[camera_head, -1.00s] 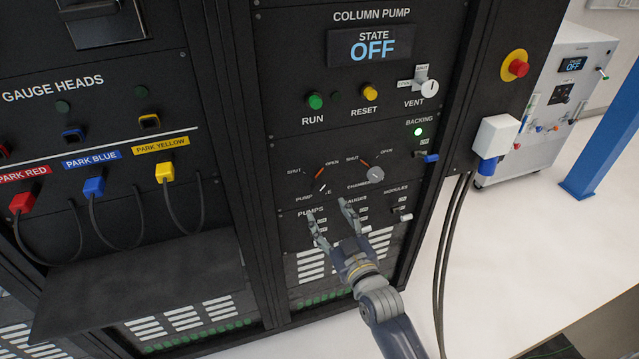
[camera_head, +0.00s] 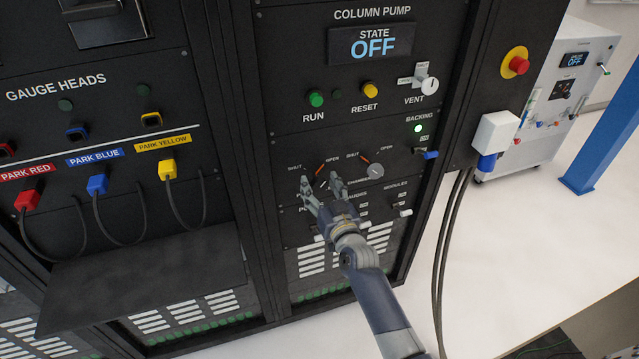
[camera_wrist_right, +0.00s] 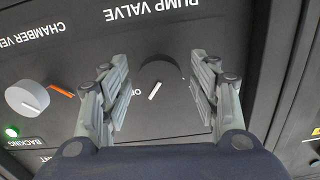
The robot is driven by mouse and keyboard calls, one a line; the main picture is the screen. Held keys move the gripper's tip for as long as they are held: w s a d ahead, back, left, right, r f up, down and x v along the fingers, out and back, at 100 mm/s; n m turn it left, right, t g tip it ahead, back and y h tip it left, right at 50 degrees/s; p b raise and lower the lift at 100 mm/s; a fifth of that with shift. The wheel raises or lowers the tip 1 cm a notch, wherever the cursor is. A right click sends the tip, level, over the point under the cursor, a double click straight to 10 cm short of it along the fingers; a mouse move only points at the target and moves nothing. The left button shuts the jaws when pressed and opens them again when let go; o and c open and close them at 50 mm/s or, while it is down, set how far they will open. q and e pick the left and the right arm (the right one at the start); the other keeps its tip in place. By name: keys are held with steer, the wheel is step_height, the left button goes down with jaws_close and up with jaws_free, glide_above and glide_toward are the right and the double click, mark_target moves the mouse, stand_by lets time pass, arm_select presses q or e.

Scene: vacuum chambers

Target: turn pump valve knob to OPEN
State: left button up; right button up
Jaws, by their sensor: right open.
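The pump valve knob (camera_wrist_right: 163,72) is dark with a white pointer line and shows upside down in the right wrist view, below the PUMP VALVE label (camera_wrist_right: 153,12). The start of its OPEN mark shows beside it, partly hidden by a finger. In the head view the knob (camera_head: 323,184) is mostly hidden between my fingers. My right gripper (camera_head: 320,182) is open, its fingers on both sides of the knob; in the wrist view gaps show on both sides, and contact is not seen. My left gripper is not in view.
A grey chamber knob (camera_head: 375,171) sits just right of the pump valve. Module switches (camera_head: 402,211) and a blue-tipped backing switch (camera_head: 430,155) stick out nearby. A shelf (camera_head: 140,288) juts out at left.

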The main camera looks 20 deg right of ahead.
steer(key=shift+w, duration=0.55)
steer(key=c, duration=1.1)
steer(key=shift+m, duration=0.7)
steer(key=o, duration=1.1)
